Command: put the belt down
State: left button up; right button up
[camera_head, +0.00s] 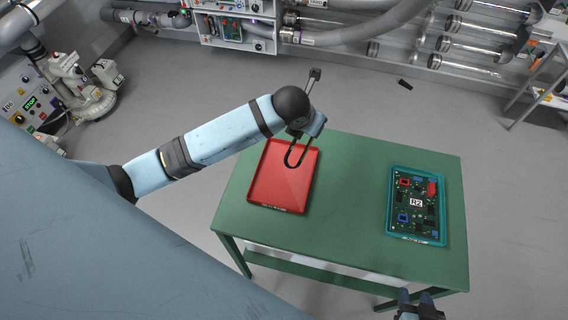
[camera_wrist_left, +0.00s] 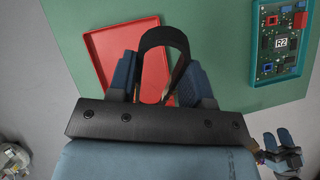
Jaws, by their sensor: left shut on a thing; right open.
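The belt (camera_head: 295,157) is a thin black loop held in my left gripper (camera_head: 303,132). It hangs out past the fingers, over the red tray (camera_head: 272,172) on the green table. In the left wrist view the belt (camera_wrist_left: 164,36) arches up between the two blue fingers of the left gripper (camera_wrist_left: 160,78), with the red tray (camera_wrist_left: 96,45) behind it. I cannot tell whether the belt touches the tray. No other object shows in the tray. My right gripper (camera_head: 418,300) is open and empty at the table's near right edge; it also shows in the left wrist view (camera_wrist_left: 283,140).
A teal tray (camera_head: 391,218) with a circuit board (camera_head: 417,188) marked R2 lies on the right of the green table (camera_head: 345,235). The tabletop between the trays is clear. Machines and clear tubes (camera_head: 470,45) line the back wall. A small black item (camera_head: 405,84) lies on the floor.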

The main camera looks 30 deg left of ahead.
pick_arm(q)
jog(key=m+g+b, duration=0.1)
jog(key=g, duration=0.1)
jog(key=a+r+m+g+y+b, duration=0.1)
jog(key=m+g, duration=0.1)
jog(key=g, duration=0.1)
jog(key=s+a+m+g+b, duration=0.1)
jog(key=g, duration=0.1)
jog(key=shift+r+m+g, duration=0.15)
jog(key=shift+m+g, duration=0.25)
jog(key=shift+f, duration=0.2)
send_near(284, 173)
jog(key=shift+w+d+f, duration=1.05)
jog(key=shift+w+f, duration=0.05)
jog(key=shift+f, duration=2.45)
jog(key=shift+f+y, duration=0.1)
jog(key=shift+y, duration=0.2)
jog(key=o, duration=1)
